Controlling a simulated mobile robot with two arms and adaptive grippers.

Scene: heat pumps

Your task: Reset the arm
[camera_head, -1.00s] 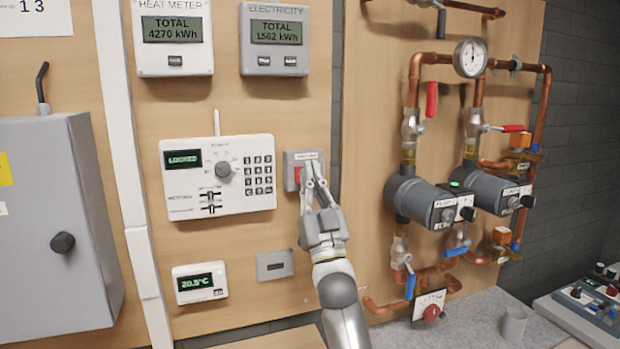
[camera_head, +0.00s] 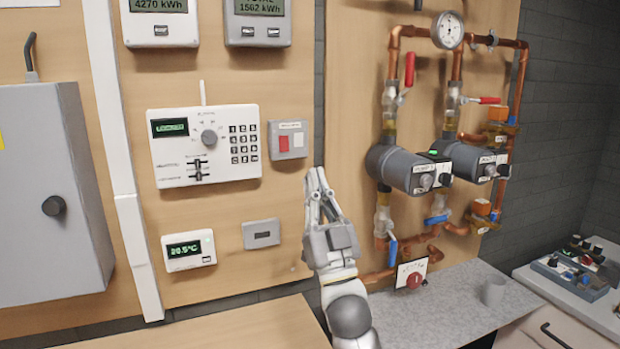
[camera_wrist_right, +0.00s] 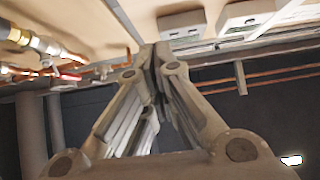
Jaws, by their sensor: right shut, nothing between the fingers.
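My right gripper (camera_head: 317,182) is in the middle of the head view, pointing up, with its fingertips together and nothing between them. It is in front of the wooden panel's right edge, below and right of a grey switch box (camera_head: 286,153) with a red and a white button, and apart from it. In the right wrist view the closed fingers (camera_wrist_right: 160,55) fill the middle. My left gripper is not in view.
A white control panel (camera_head: 205,164) reading LOCKED is left of the switch box. Copper pipes (camera_head: 519,85) with grey pumps (camera_head: 408,165) are on the right. A wooden tabletop (camera_head: 240,328) and a grey worktop (camera_head: 430,310) lie below. A grey cabinet (camera_head: 30,230) stands left.

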